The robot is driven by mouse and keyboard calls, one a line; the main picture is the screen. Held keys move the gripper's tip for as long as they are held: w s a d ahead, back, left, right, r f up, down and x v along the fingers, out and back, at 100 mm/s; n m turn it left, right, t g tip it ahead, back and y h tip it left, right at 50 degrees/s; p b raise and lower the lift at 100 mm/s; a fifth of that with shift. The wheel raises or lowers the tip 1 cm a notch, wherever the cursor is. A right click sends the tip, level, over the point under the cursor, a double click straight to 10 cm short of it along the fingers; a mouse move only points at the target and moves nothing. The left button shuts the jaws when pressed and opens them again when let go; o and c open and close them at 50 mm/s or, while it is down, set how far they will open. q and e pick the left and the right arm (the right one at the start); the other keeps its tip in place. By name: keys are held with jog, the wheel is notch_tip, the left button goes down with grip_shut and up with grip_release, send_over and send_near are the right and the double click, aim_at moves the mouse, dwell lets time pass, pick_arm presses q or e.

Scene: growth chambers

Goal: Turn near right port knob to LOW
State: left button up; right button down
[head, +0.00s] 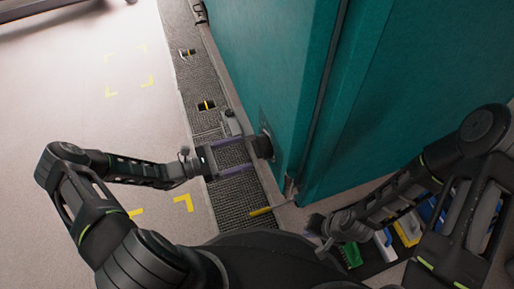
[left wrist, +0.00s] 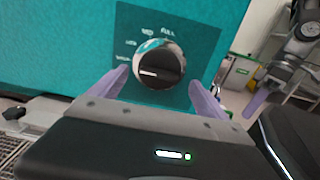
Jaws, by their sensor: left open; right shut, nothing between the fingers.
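The port knob (left wrist: 160,66) is a round dark dial on a teal plate (left wrist: 196,42) on the chamber wall. Labels arc around its upper left; FULL, MED and LOW seem readable, the lowest is too small to be sure. Its white pointer line points left, below the LOW label. In the head view the knob (head: 263,146) sticks out of the teal wall. My left gripper (head: 234,158) is open in front of it, fingers spread to either side, with no clear contact. My right gripper (head: 324,238) is low at the right, shut and empty, partly hidden by my own body.
The teal chamber (head: 270,65) fills the upper right, with a vertical door seam near the knob. A dark grating strip (head: 207,104) runs along its base. Colored items (head: 407,228) lie in a dark tray under my right arm. The floor at left is clear, with yellow corner marks.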

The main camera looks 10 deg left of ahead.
aim_at(254, 149)
pick_arm(q)
jog(key=b+x, duration=0.1)
jog(key=x, duration=0.5)
jog(key=shift+w+d, duration=0.1)
jog(key=shift+d, duration=0.05)
jog(key=c, duration=1.1)
